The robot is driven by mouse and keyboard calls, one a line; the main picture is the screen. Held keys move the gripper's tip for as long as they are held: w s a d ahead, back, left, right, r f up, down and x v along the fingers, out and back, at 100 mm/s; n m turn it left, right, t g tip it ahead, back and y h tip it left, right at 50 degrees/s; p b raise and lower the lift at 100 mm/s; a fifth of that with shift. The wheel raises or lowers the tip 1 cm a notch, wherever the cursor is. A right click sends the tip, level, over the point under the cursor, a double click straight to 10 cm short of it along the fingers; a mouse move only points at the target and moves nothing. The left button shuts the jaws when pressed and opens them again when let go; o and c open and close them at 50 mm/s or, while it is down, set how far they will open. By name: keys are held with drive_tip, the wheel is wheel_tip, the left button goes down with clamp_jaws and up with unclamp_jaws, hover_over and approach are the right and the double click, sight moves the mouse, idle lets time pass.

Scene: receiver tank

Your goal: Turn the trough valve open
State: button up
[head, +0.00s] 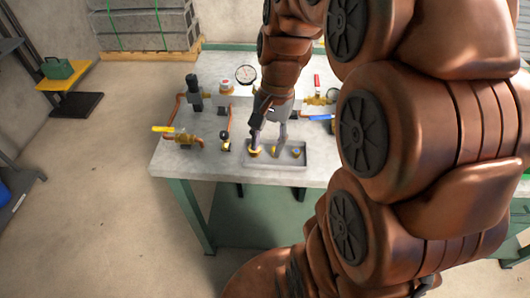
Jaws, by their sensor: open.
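Several valves are on the bench, and I cannot tell which is the trough valve. A brass valve with a yellow lever (163,128) is at the bench's left edge. A blue lever (320,117) shows right of my gripper, its valve partly hidden by my arm. A red handle (317,80) stands upright on brass piping behind it. My gripper (268,143) points down, open, over or just behind a shallow grey tray (275,168). Its fingers are apart, with no held thing visible. Whether a fingertip touches a brass part (255,151) in the tray is unclear.
The bench (205,163) carries a pressure gauge (246,74), a dark cylinder (192,84) and copper pipes at the back. Small brass parts lie in the tray. My arm hides the bench's right side.

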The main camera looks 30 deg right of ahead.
drive_tip(key=shift+s+a+f+n, duration=0.2)
drive_tip(key=shift+s+a+n, duration=0.6)
drive_tip(key=shift+s+a, duration=0.25)
drive_tip(key=shift+c, duration=0.2)
